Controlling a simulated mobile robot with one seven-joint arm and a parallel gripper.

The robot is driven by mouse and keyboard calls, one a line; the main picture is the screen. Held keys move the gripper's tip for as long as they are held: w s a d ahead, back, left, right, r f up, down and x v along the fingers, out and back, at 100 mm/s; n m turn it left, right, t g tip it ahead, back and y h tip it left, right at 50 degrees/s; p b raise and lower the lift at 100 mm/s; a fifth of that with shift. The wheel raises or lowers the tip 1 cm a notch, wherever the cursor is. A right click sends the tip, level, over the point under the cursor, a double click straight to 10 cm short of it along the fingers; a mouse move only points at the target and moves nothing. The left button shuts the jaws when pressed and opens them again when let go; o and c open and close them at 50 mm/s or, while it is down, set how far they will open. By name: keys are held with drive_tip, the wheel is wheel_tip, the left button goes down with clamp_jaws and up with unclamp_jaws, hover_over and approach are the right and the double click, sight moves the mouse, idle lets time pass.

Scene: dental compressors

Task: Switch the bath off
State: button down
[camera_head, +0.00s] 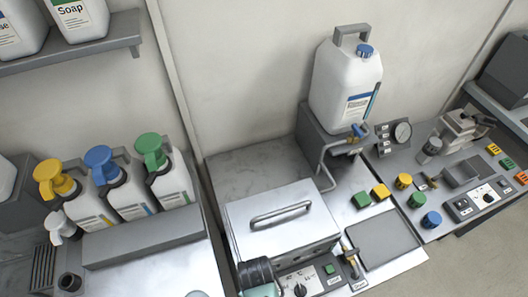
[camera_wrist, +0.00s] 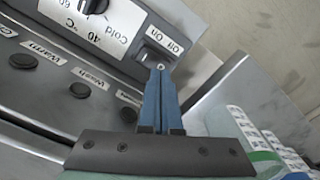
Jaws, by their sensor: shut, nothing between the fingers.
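In the wrist view, a grey control panel carries a dark dial (camera_wrist: 96,5) marked in °C and Cold, and a small switch (camera_wrist: 153,55) labelled On and Off. My gripper (camera_wrist: 160,70) is shut and empty, its blue fingertips at the switch, covering part of it. Contact and the switch's position cannot be told. In the head view, a lidded metal bath (camera_head: 285,225) has a front panel with a dial (camera_head: 300,290) and a green button (camera_head: 330,268). I cannot tell whether both views show the same panel. My fingertips are not clear in the head view.
Several dark round buttons (camera_wrist: 79,90) with labels sit beside the fingers. Pump bottles (camera_head: 125,190) stand left of the bath. A large white canister (camera_head: 345,85) stands behind it. A flat grey plate (camera_head: 382,238) lies to its right.

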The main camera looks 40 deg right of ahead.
wheel_tip(320, 180, up, 5)
drive_tip(key=p, duration=0.4)
drive_tip(key=shift+f, duration=0.15)
idle(0.4)
